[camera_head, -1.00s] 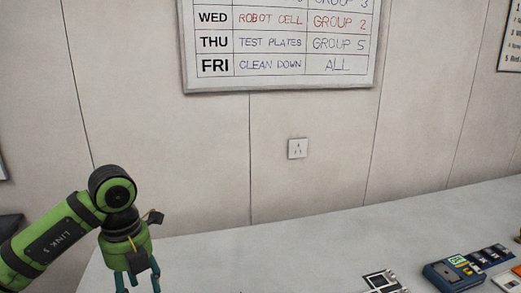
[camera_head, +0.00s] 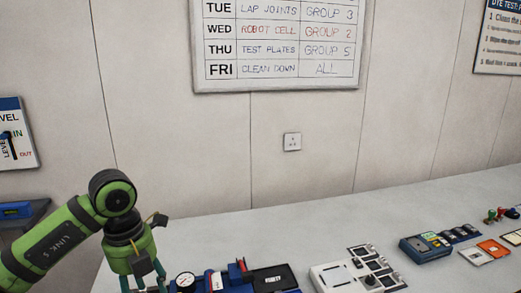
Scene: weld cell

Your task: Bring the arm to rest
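My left arm comes in from the left in the head view, a green and black arm bent downward at the wrist. My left gripper (camera_head: 144,279) points down over the near left part of the grey bench (camera_head: 215,238). Its teal fingers run out of the bottom edge, so the fingertips are hidden and I cannot tell whether it holds anything. My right arm and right gripper are not in view.
A blue unit with a round gauge (camera_head: 186,281) is close right of the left gripper. A white control panel (camera_head: 335,278), a blue device (camera_head: 426,247) and an orange card (camera_head: 492,248) lie farther right. The bench's back strip by the wall is clear.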

